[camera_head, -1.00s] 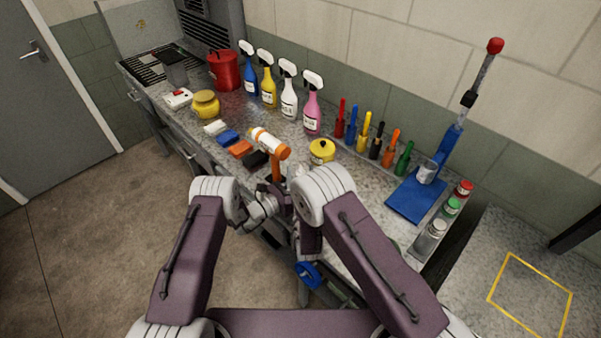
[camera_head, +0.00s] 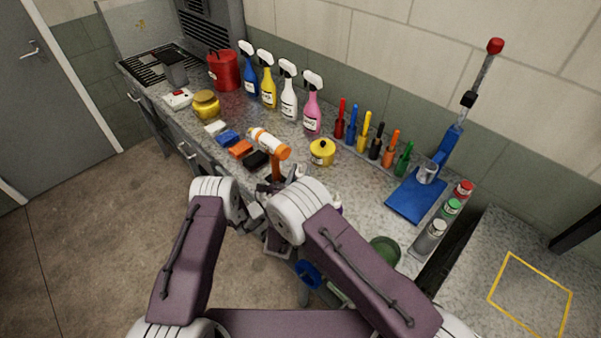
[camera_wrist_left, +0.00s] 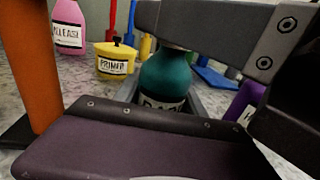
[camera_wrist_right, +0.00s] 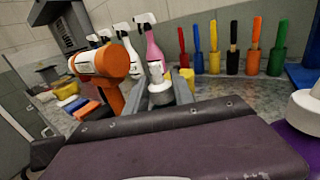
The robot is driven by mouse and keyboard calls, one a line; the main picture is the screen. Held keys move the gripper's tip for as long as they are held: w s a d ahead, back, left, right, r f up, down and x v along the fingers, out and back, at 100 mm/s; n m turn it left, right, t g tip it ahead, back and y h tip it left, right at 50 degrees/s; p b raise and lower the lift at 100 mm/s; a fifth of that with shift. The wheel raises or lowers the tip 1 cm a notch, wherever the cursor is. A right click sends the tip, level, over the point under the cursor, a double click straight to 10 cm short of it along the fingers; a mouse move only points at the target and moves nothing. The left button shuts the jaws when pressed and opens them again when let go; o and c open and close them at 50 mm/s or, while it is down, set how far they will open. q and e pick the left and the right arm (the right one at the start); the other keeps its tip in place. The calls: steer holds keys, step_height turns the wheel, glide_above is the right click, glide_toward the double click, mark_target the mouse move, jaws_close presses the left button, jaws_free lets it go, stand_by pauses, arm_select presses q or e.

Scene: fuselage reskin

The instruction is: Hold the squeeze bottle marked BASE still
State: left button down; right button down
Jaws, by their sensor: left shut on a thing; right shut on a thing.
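A teal bottle (camera_wrist_left: 165,78) stands between the fingers of my left gripper (camera_wrist_left: 160,98) in the left wrist view. Its white label (camera_wrist_left: 160,104) is mostly hidden, so I cannot read the full word. A dark grey part of my other gripper crosses above and hides its top. In the right wrist view, my right gripper (camera_wrist_right: 164,86) is shut on a pale grey-white piece (camera_wrist_right: 160,94), which looks like a bottle's cap or nozzle.
A purple bottle (camera_wrist_left: 245,98) stands close to the right of the teal one. An orange-and-white tool (camera_head: 269,143) stands at the bench's front edge. A yellow PRIMER pot (camera_head: 322,152), several spray bottles (camera_head: 288,100) and a green dish (camera_head: 384,251) are around. A yellow-outlined area (camera_head: 530,295) is empty.

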steer(key=shift+m+g+h, duration=0.3)
steer(key=shift+m+h, duration=0.4)
steer(key=shift+h, duration=0.2)
steer(key=c, duration=1.1)
jaws_free()
steer(key=shift+o, duration=0.2)
steer(key=v, duration=1.2)
steer(key=shift+d, duration=0.1)
